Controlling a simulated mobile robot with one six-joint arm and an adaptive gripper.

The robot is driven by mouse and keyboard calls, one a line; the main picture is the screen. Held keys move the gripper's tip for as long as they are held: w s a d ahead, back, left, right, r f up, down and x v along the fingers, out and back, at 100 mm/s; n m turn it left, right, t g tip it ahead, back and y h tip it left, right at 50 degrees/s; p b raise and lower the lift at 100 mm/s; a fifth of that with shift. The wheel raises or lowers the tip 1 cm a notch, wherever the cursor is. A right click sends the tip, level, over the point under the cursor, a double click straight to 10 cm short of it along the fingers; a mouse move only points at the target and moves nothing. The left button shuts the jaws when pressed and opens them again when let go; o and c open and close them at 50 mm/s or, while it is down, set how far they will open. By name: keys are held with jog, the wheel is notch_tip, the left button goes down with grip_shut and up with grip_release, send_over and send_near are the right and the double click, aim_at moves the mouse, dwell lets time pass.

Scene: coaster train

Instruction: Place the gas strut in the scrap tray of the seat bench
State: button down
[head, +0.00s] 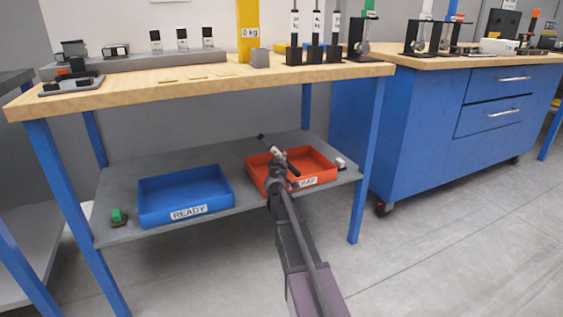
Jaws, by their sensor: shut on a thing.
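The orange-red scrap tray (322,163) sits on the right of the bench's lower shelf, its front label partly hidden so that only "RAP" shows. My gripper (277,161) is over the tray's left part, shut on the gas strut (264,139). The strut is tilted, with a dark upper end pointing up and left and a pale section by the fingers. Its lower part is hidden by my gripper and arm. I cannot tell whether it touches the tray.
A blue tray labelled READY (185,195) stands left on the lower shelf (122,181). A small green-topped item (117,215) lies at the shelf's left edge, and a small white item (341,163) right of the scrap tray. The wooden bench top (170,78) overhangs the shelf.

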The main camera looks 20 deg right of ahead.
jog(key=shift+f+b, duration=0.6)
dwell(0.3)
jog(key=shift+c, duration=2.3)
grip_release()
jog(key=shift+r, duration=0.15)
jog(key=shift+r+p, duration=0.65)
jog(key=shift+p, duration=0.2)
jog(key=v, duration=1.2)
jog(key=shift+f, duration=0.15)
